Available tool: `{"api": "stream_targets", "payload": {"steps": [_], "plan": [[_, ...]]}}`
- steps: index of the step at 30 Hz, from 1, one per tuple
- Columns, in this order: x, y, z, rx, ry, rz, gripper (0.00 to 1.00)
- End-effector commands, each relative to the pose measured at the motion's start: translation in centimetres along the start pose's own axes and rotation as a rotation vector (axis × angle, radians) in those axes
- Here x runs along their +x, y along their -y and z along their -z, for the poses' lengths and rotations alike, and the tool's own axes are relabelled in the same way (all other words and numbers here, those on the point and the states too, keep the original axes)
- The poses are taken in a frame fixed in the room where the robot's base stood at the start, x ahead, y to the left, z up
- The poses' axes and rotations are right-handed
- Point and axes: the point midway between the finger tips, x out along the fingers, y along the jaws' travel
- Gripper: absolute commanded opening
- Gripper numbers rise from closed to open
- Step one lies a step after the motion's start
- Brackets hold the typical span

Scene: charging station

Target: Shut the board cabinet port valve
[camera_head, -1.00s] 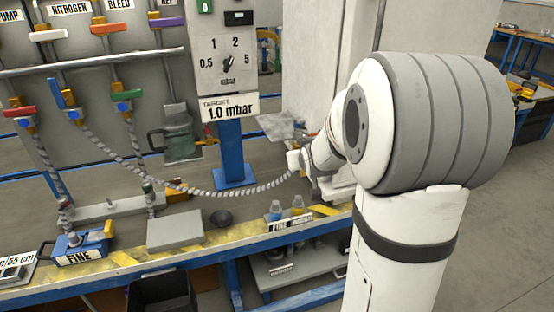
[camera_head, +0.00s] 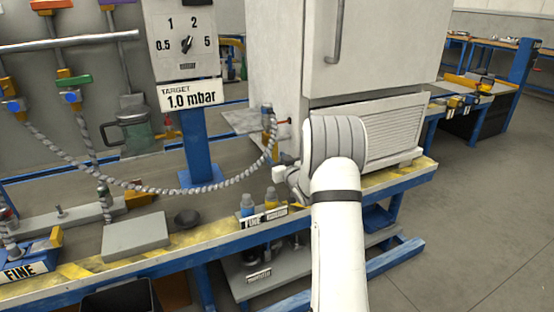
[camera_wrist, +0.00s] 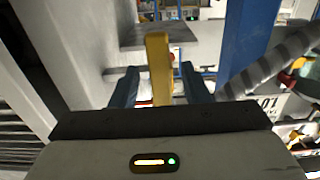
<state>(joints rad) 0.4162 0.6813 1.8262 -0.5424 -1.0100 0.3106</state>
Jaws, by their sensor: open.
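The board cabinet (camera_head: 375,50) is the tall pale cabinet right of the gauge. At its left side, a small port valve (camera_head: 269,122) shows yellow and blue-grey parts and a little red, with the grey hose (camera_head: 235,186) rising to it. My gripper (camera_head: 284,172) is below and slightly right of the valve in the head view, its fingers small and unclear. In the wrist view, my gripper's (camera_wrist: 160,88) two blue-grey fingers are apart, with an upright yellow bar (camera_wrist: 157,55) between them. Contact and the valve handle's position cannot be told.
The gauge on a blue post (camera_head: 203,145) stands left of the cabinet. Small bottles (camera_head: 259,202), a dark bowl (camera_head: 187,217) and a grey block (camera_head: 136,236) stand on the bench. The hose crosses the bench. The floor at right is clear.

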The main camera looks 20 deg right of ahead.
Motion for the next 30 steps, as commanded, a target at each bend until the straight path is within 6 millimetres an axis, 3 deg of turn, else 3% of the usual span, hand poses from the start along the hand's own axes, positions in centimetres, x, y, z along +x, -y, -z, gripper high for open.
{"api": "stream_targets", "payload": {"steps": [6, 14, 30], "plan": [[1.9, 0.0, 0.0, 0.0, 0.0, 0.0, 0.42], [2.0, -0.1, 0.0, 0.0, 0.001, -0.002, 0.42], [2.0, -0.1, 0.0, 0.0, 0.001, -0.003, 0.0]]}}
